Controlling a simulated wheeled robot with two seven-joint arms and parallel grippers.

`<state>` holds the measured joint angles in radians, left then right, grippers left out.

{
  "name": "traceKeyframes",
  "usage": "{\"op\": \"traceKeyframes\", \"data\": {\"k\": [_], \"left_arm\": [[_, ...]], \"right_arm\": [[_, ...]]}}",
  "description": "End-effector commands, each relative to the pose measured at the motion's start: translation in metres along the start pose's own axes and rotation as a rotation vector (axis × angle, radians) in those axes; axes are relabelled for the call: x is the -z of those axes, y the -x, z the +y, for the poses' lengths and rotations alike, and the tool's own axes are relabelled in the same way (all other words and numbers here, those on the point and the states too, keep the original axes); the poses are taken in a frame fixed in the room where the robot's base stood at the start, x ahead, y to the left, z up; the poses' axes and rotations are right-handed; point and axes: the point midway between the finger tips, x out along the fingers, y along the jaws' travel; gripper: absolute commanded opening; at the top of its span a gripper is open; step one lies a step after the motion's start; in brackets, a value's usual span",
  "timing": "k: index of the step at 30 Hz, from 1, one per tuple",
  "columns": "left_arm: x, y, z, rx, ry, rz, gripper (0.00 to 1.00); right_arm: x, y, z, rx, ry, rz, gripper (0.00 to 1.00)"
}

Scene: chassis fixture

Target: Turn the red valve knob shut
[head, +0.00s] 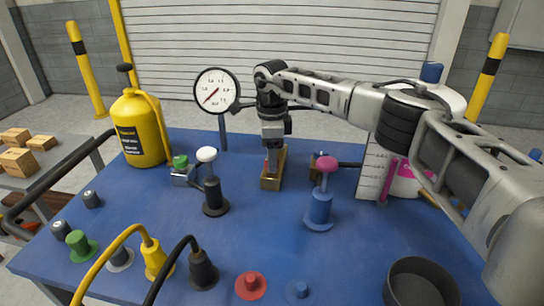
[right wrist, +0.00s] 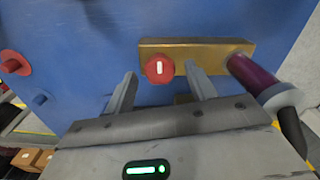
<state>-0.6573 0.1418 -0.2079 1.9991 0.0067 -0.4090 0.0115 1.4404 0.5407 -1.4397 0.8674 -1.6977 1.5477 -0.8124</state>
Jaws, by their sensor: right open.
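The red valve knob (right wrist: 159,69) has a short white mark and sits at one end of a brass block (right wrist: 215,48). The mark runs across the block's long direction in the right wrist view. In the head view the brass block (head: 271,183) stands mid-table, and my gripper mostly hides the knob. My right gripper (right wrist: 161,88) is open, pointing down over the block. Its fingers show to either side of the knob with gaps; I cannot tell whether their tips are level with it. My left gripper is not in view.
A blue post with a magenta cap (head: 321,195) and a black post with a white cap (head: 213,190) stand near the block. A pressure gauge (head: 217,90) and a yellow bottle (head: 140,130) are behind and left. A black bowl (head: 420,283) stands front right.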

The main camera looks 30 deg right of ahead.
Motion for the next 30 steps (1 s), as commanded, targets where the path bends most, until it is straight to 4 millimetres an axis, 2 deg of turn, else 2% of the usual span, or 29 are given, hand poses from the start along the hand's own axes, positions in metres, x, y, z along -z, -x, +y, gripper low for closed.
{"op": "traceKeyframes", "data": {"k": [5, 12, 18, 24, 30], "left_arm": [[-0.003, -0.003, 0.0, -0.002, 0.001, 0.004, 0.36], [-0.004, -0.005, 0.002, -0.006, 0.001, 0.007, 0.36], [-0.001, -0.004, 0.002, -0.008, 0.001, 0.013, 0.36], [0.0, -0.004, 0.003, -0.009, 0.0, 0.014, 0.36], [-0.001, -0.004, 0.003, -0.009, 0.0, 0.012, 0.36]], "right_arm": [[0.0, 0.036, -0.001, 0.005, -0.001, -0.004, 0.55], [0.0, 0.095, -0.001, 0.006, -0.003, -0.003, 0.55], [0.001, 0.133, -0.001, 0.003, -0.004, -0.002, 0.55], [0.001, 0.149, 0.0, 0.002, -0.002, -0.001, 0.55], [0.001, 0.151, 0.0, 0.002, -0.002, -0.001, 0.55]]}}
